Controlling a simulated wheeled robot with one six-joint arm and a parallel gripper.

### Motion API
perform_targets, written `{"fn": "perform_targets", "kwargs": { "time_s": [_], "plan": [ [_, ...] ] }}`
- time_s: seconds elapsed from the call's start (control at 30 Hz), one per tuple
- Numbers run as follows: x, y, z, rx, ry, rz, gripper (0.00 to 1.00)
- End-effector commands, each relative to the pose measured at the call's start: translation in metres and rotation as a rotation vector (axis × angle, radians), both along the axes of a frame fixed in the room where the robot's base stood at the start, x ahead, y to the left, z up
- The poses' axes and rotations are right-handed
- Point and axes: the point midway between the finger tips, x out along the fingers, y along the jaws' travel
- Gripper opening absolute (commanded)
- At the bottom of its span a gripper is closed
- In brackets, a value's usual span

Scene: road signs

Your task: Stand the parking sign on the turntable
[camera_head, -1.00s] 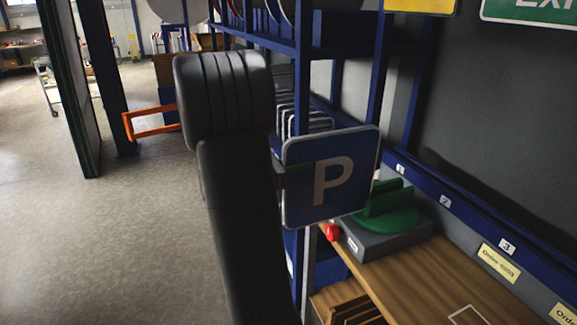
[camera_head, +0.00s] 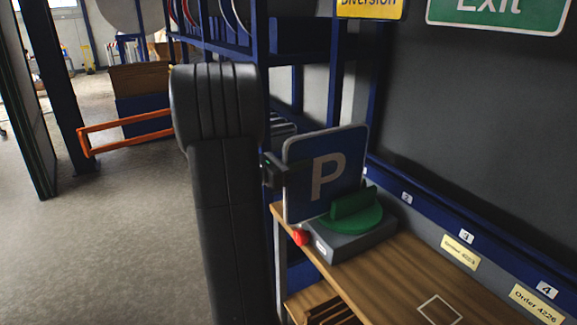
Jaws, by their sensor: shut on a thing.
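The parking sign (camera_head: 345,160) is a blue square plate with a white P and a pale rim. It is upright, and my gripper (camera_head: 276,170) is shut on its left edge. The turntable (camera_head: 352,220) is a green disc with upright green pieces, on a grey base with a red button (camera_head: 300,237) at its front left corner. In the picture the sign stands behind the front green piece, which covers part of its lower right. I cannot tell whether the sign's lower edge touches the disc. My dark arm hides part of the scene on the left.
The turntable's base stands on the far end of a wooden bench (camera_head: 400,275). A blue rail (camera_head: 480,250) with numbered labels runs along its right side. A blue shelf rack (camera_head: 262,60) stands behind. An orange frame (camera_head: 120,140) is at left. The near bench top is clear.

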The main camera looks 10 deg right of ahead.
Motion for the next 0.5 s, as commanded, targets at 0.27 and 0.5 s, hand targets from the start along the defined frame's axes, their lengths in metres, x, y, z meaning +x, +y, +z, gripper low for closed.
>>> {"fn": "perform_targets", "kwargs": {
  "time_s": [0.27,0.5],
  "plan": [
    [0.01,-0.028,0.001,-0.002,-0.003,-0.001,0.0],
    [0.019,-0.052,0.001,-0.002,-0.003,-0.002,0.0]
  ]
}}
